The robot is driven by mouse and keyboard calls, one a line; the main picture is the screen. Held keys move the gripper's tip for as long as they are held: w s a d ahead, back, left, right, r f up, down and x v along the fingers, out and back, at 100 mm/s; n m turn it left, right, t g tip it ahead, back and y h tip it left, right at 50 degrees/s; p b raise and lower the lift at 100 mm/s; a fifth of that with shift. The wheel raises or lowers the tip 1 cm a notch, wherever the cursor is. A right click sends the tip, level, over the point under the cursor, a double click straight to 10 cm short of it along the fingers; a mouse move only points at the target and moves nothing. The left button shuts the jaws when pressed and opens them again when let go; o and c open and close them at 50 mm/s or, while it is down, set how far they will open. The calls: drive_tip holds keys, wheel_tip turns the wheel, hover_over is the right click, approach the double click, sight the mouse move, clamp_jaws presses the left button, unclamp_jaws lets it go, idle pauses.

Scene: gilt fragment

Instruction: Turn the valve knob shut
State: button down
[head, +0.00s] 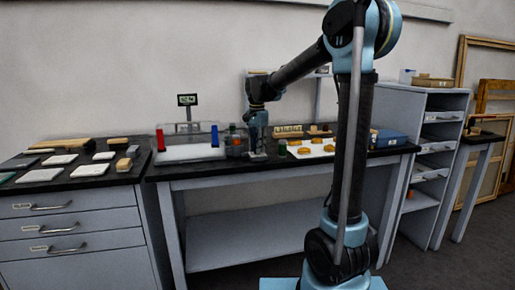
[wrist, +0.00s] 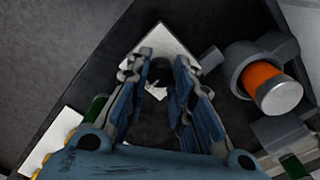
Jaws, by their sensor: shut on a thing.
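The valve knob (wrist: 160,70) is a small dark round shape in the wrist view, over a pale square plate (wrist: 168,38) on the dark bench top. A thin light mark shows just below it. My gripper (wrist: 158,84) has its two blue fingers on either side of the knob and is shut on it. The fingers hide the knob's sides, and its turn angle is hard to read. In the head view my gripper (head: 258,148) points down at the bench top. The knob is too small and covered to make out there.
An orange, silver-capped cylinder (wrist: 272,88) in a grey holder stands close right of my fingers. On the bench (head: 215,167) are a white tray between red (head: 160,140) and blue (head: 214,135) posts, and yellow pieces (head: 305,150) on a white sheet.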

drive_tip(key=n, duration=0.8)
drive_tip(key=shift+n, duration=0.4)
drive_tip(key=n, duration=0.4)
drive_tip(key=shift+n, duration=2)
drive_tip(key=shift+w, duration=0.1)
drive_tip(key=c, duration=1.4)
unclamp_jaws()
drive_tip(key=shift+o, duration=0.2)
